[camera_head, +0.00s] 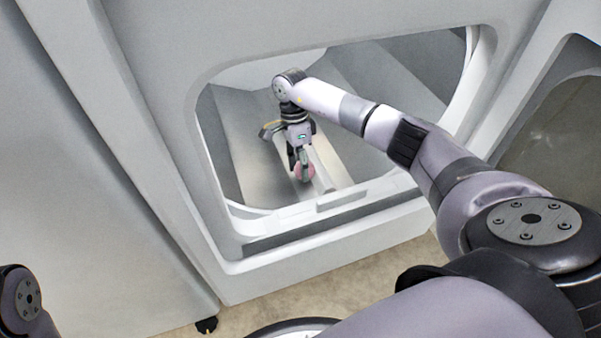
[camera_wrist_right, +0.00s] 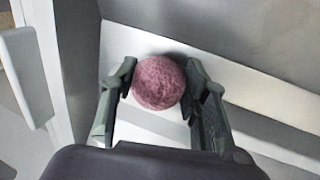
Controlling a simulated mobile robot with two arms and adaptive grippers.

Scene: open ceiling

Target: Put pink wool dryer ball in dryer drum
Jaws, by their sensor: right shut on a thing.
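The pink wool dryer ball (camera_wrist_right: 159,83) sits between the two fingers of my right gripper (camera_wrist_right: 160,85) in the right wrist view. The fingers are shut on it. In the head view my right arm reaches through the square dryer opening, and the right gripper (camera_head: 302,172) points down inside the dryer drum (camera_head: 245,135). The ball (camera_head: 306,173) shows small and partly covered by the fingers, low over the drum floor. I cannot tell whether it touches the floor. My left gripper is out of view; only a piece of the left arm shows at the lower left.
The white dryer front and opening rim (camera_head: 330,213) surround my right arm closely. A raised ridge (camera_head: 322,170) runs along the drum beside the gripper. Another machine's opening (camera_head: 560,135) is at the right. Beige floor (camera_head: 330,290) shows below the dryer.

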